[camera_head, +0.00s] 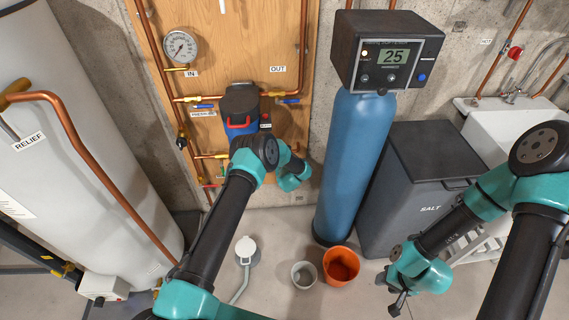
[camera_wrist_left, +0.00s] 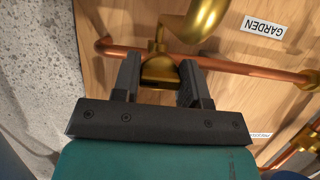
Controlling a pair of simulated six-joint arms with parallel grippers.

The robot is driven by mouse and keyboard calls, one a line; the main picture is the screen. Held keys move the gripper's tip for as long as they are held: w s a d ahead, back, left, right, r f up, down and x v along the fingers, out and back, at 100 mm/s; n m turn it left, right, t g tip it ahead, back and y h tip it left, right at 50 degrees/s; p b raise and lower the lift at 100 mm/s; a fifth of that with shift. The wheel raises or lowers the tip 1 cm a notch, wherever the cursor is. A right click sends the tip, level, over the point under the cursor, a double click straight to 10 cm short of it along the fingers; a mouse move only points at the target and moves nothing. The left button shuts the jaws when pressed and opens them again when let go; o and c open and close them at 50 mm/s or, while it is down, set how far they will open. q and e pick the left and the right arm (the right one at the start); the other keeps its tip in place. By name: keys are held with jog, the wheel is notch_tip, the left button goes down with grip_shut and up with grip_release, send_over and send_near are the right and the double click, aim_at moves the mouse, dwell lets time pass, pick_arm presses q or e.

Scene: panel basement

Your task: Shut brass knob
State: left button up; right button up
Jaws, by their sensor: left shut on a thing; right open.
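In the left wrist view, my left gripper (camera_wrist_left: 159,84) is shut on a brass knob (camera_wrist_left: 160,70), with one dark finger on each side of it. The knob sits by a horizontal copper pipe on the wooden panel. A rounded brass body (camera_wrist_left: 196,18) is just above it, and a GARDEN label (camera_wrist_left: 263,26) is to the right. In the head view, my left arm reaches the lower part of the panel; its fingers and the knob are hidden behind the arm. My right gripper (camera_head: 396,301) is open and empty, low at the right, away from the panel.
A blue softener tank (camera_head: 350,160) and a dark salt bin (camera_head: 415,190) stand right of the panel (camera_head: 225,55). An orange bucket (camera_head: 341,267) and a grey pot (camera_head: 304,275) are on the floor. A white heater tank (camera_head: 75,140) with a copper pipe stands left.

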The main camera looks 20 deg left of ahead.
pick_arm(q)
jog(key=o, duration=0.6)
jog(key=v, duration=1.7)
jog(key=shift+s+d+r, duration=0.1)
jog(key=shift+s, duration=0.1)
jog(key=s+a+g+h, duration=0.1)
jog(key=s+g+h, duration=0.2)
jog(key=s, duration=0.7)
jog(key=s+a+m+g+h, duration=0.1)
jog(key=s+g, duration=0.4)
jog(key=s, duration=0.6)
jog(key=s+a+m+g+h, duration=0.1)
jog(key=s+a+g+h, duration=0.1)
jog(key=s, duration=0.9)
jog(key=shift+a+r+g+h, duration=0.15)
jog(key=shift+g+h, duration=0.3)
jog(key=shift+h, duration=0.2)
jog(key=shift+a+r+g+h, duration=0.2)
jog(key=shift+g+h, duration=0.25)
jog(key=shift+h, duration=0.2)
